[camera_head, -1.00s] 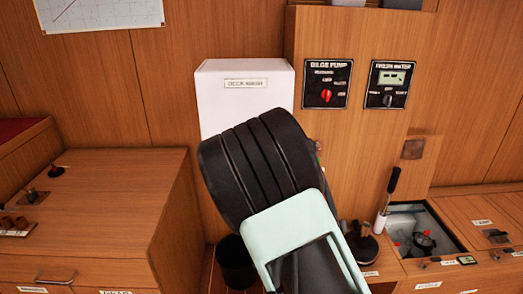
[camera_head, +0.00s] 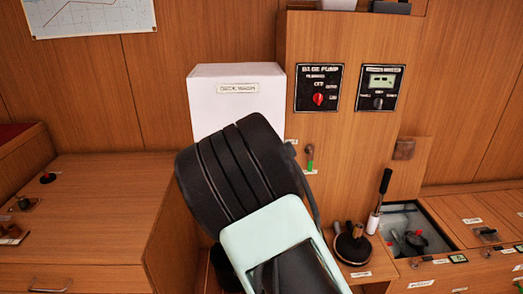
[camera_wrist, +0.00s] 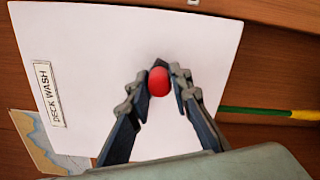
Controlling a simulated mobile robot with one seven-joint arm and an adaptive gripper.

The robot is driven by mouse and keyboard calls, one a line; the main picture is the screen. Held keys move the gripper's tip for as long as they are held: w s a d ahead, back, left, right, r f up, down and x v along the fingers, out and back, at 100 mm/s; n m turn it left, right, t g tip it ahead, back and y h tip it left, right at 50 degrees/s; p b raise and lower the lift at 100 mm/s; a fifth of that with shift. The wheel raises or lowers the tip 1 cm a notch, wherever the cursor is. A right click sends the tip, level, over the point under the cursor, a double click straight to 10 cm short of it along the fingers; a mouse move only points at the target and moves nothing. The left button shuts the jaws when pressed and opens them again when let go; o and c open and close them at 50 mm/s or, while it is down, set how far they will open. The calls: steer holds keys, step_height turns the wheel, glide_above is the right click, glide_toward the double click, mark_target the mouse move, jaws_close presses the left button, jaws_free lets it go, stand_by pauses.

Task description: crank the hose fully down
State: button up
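In the wrist view my gripper (camera_wrist: 166,70) has its two dark fingers closed in around a red rounded knob (camera_wrist: 158,82), which sits between them near the tips. Behind it is the white box labelled DECK WASH (camera_wrist: 95,60); this box also shows on the wall in the head view (camera_head: 235,110). A green and yellow rod or hose piece (camera_wrist: 265,112) shows at the right of the wrist view. In the head view my arm hides my gripper, the red knob and the area under the box, so the crank's and hose's positions cannot be told.
Bilge pump panel (camera_head: 318,88) and a second gauge panel (camera_head: 380,88) are on the wooden wall to the right. A black-handled lever (camera_head: 380,195) stands beside an open hatch (camera_head: 408,220). A wooden cabinet (camera_head: 100,195) stands left.

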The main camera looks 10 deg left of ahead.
steer(key=o, duration=0.4)
steer(key=shift+d, duration=0.4)
steer(key=shift+a, duration=0.15)
steer(key=shift+s, duration=0.15)
steer(key=v, duration=1.1)
steer(key=shift+s+r, duration=0.1)
steer(key=shift+s, duration=0.25)
